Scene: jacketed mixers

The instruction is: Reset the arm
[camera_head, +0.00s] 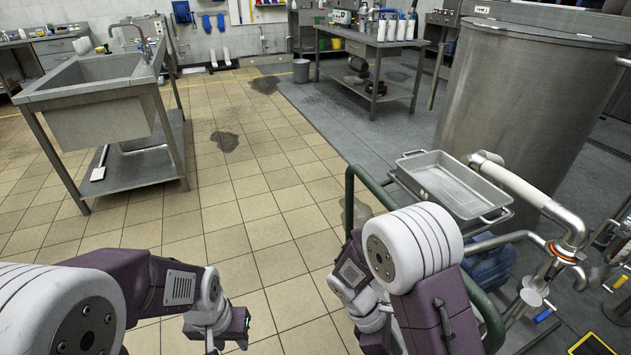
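My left arm comes in from the lower left, with purple and white links. Its wrist and gripper (230,330) hang low over the tiled floor, pointing down near the bottom edge. The fingers are not clear enough to tell open from shut. My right arm (420,250) is folded at the lower right, in front of a green rail. Its wrist points down near the bottom edge, and its fingers cannot be made out. No object shows in either hand.
A steel sink table (95,97) stands at the left. A large steel vessel (520,110) with pipes and an empty metal tray (450,182) are at the right, close to my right arm. A workbench (378,45) stands farther back. The tiled floor (240,200) between is open, with dark stains.

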